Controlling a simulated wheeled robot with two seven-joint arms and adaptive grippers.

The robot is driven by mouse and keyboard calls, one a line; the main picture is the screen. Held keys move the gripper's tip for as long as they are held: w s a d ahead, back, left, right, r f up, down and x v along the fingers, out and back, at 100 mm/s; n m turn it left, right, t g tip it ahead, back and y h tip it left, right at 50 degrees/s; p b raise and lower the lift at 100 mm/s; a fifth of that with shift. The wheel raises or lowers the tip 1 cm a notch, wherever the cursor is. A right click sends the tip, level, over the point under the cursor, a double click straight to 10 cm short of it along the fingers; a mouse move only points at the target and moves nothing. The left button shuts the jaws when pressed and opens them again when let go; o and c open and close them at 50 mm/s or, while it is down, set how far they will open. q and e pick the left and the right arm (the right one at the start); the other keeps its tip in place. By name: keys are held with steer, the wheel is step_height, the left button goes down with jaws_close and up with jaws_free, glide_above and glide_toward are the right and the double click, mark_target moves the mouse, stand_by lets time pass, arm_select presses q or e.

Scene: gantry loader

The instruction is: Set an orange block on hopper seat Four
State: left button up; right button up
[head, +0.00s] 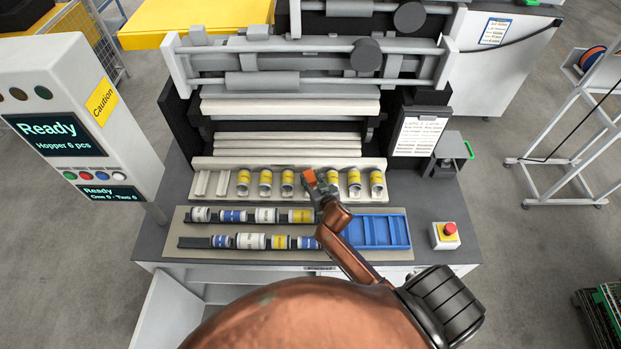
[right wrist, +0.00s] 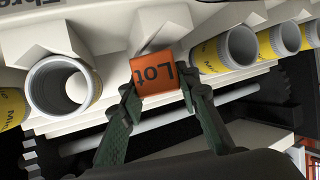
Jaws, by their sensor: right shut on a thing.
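My right gripper (head: 316,187) is shut on an orange block (head: 309,177) at the hopper rack (head: 230,163). In the right wrist view the block (right wrist: 158,74) shows black "Lot" lettering, upside down, between my two dark fingers (right wrist: 157,92). It is in front of the pale rack, in a gap between two yellow-banded cylinders. I cannot tell whether it touches the rack. Lettering on the rack is cut off, so I cannot read which seat is Four. My left gripper is not in view.
Rows of mixed cylinders (head: 265,215), a blue tray (head: 376,232) and a red stop button (head: 450,229) are in front. The screen (head: 53,134) reads "Ready".

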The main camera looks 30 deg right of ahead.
steer(key=shift+f, duration=0.25)
steer(key=o, duration=1.3)
steer(key=shift+c, duration=0.2)
